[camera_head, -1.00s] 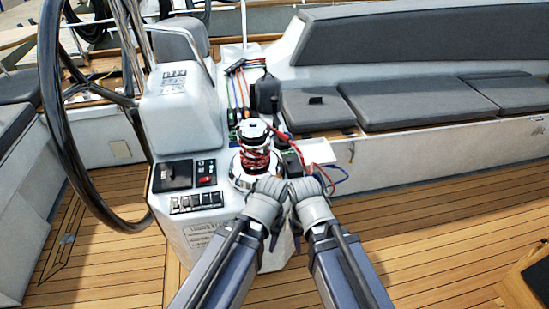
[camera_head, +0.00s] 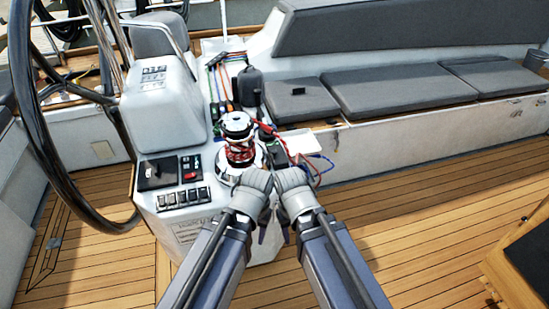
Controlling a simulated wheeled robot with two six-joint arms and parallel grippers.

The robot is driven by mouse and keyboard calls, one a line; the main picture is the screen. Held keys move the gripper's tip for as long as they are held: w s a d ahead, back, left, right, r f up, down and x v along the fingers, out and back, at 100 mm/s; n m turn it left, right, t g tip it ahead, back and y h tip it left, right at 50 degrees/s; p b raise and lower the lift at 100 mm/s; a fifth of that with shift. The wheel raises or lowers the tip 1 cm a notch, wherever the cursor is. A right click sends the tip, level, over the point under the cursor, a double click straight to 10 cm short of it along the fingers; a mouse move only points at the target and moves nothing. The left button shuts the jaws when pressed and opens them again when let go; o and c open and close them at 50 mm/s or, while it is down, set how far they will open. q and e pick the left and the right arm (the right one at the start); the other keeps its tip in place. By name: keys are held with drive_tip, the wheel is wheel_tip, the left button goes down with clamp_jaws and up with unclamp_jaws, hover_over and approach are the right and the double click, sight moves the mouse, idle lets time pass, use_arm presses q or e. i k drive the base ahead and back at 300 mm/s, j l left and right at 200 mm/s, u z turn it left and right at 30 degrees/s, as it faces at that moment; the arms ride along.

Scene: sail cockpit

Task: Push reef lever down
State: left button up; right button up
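I cannot tell for sure which part is the reef lever. Several coloured lines (camera_head: 221,88) run along the console top behind the winch, with small dark fittings (camera_head: 223,57) at their far end. The chrome winch (camera_head: 240,150), wrapped in red and white rope, stands in front of them. My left gripper (camera_head: 263,222) and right gripper (camera_head: 284,226) are side by side, in front of and below the winch. Both point away from the lens, and their wrists hide the front of the winch base. The finger gaps are too small to read. Nothing shows in either gripper.
The steering wheel (camera_head: 42,135) and white pedestal (camera_head: 163,105) stand on the left. A switch panel (camera_head: 183,197) is on the console front. Red and blue ropes (camera_head: 322,163) hang right of the winch. Grey bench cushions (camera_head: 385,92) lie behind. The teak floor (camera_head: 430,215) is clear.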

sight(235, 90)
drive_tip(key=z, duration=1)
drive_tip(key=i, duration=3.1)
drive_tip(key=u, duration=2.8)
drive_tip(key=j+z, duration=0.1)
drive_tip(key=i+j, duration=0.05)
